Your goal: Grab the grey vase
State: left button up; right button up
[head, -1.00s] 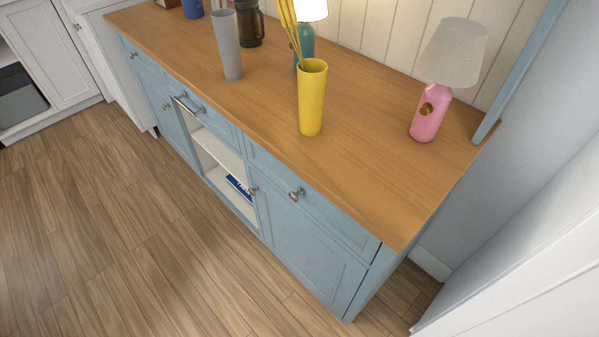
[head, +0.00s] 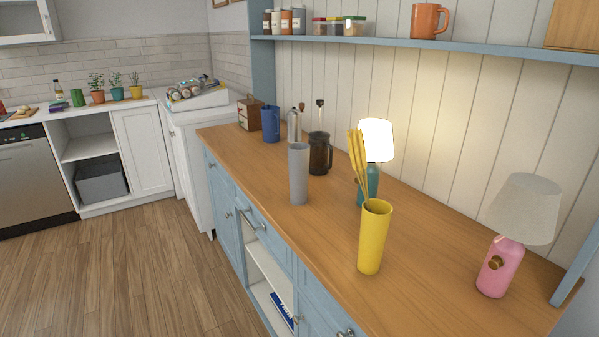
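The grey vase (head: 299,175) is a tall, plain, slightly flared cylinder. It stands upright on the wooden top of the blue cabinet (head: 330,262), near its front edge and around the middle of the head view. Its whole front shows and nothing covers it. Neither of my grippers is in the head view.
A yellow vase with yellow stems (head: 373,238) stands nearer, to the right. A dark coffee press (head: 320,154) is close behind the grey vase, with a blue pitcher (head: 271,124) to the left. A teal lamp (head: 374,145) and pink lamp (head: 500,268) stand rightward. Floor (head: 130,270) is clear.

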aim_at(298, 152)
jog(key=z, duration=0.45)
jog(key=i+j+z, duration=0.2)
jog(key=j+z, duration=0.2)
jog(key=j, duration=0.15)
jog(key=i+j+z, duration=0.15)
jog(key=j+z, duration=0.7)
jog(key=j, duration=0.3)
